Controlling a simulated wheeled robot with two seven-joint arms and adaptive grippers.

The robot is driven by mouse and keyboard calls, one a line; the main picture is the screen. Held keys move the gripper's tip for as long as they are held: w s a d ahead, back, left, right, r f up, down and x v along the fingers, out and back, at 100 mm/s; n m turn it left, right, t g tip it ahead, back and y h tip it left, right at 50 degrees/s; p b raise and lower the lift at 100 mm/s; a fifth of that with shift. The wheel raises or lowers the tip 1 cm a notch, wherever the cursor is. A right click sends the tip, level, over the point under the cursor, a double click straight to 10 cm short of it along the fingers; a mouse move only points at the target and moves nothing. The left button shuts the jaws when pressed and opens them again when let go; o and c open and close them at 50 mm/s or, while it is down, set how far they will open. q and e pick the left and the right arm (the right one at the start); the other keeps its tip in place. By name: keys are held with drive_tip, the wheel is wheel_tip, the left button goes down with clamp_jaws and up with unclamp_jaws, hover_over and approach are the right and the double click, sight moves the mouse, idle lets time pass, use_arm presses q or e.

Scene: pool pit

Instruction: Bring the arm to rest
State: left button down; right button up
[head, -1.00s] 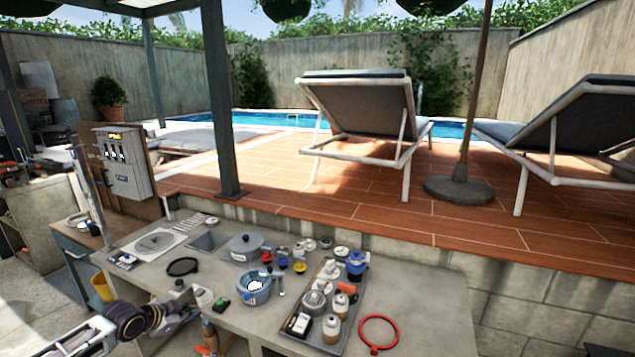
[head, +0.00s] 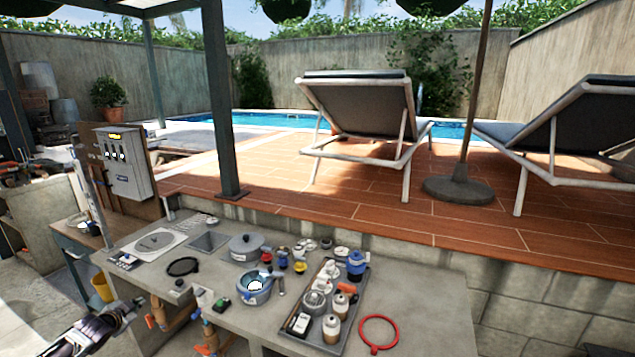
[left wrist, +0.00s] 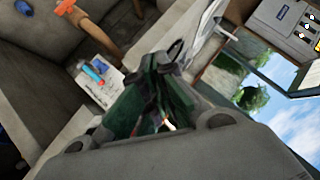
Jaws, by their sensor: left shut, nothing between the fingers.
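My left arm comes in at the bottom left of the head view. Its gripper (head: 128,310) is beside the front left edge of the grey worktop (head: 420,320), low and apart from the things on it. In the left wrist view the dark green fingers (left wrist: 165,95) are shut, with nothing held between them. My right gripper does not show in either view.
The worktop carries a blue pot (head: 254,288), a grey lidded pan (head: 246,247), a crowded tray (head: 302,340) and a red ring (head: 378,333). A yellow cup (head: 102,288) is left of the worktop. An electrical box (head: 125,163) stands behind.

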use_arm(q)
drive_tip(key=s+a+f+n+g, duration=0.1)
drive_tip(key=s+f, duration=0.3)
drive_tip(key=f, duration=0.5)
drive_tip(key=s+f+g+y+b, duration=0.1)
drive_tip(key=s+f, duration=0.4)
drive_tip(key=f, duration=0.3)
drive_tip(key=s+a+f+n+g, duration=0.1)
drive_tip(key=s+f, duration=0.3)
drive_tip(key=f, duration=0.5)
drive_tip(key=s+d+f+g+b, duration=0.1)
drive_tip(key=s+d+f+g, duration=0.1)
drive_tip(key=s+d+f, duration=0.5)
drive_tip(key=s+d+f+g, duration=0.1)
drive_tip(key=s+d+f, duration=0.2)
drive_tip(key=s+f, duration=0.85)
drive_tip(key=s+d+f+g+h, duration=0.1)
drive_tip(key=s+d+f, duration=0.3)
drive_tip(key=s+d, duration=0.4)
drive_tip(key=s+d+f+n+g+h+b, duration=0.1)
drive_tip(key=s+d+f+g, duration=0.1)
drive_tip(key=s+d+f, duration=0.3)
drive_tip(key=s+d+f+n+g+h+b, duration=0.1)
drive_tip(key=s+d+f, duration=0.3)
drive_tip(key=s+d, duration=0.9)
drive_tip(key=s, duration=0.5)
drive_tip(key=shift+f+g, duration=0.3)
drive_tip(key=shift+g, duration=0.1)
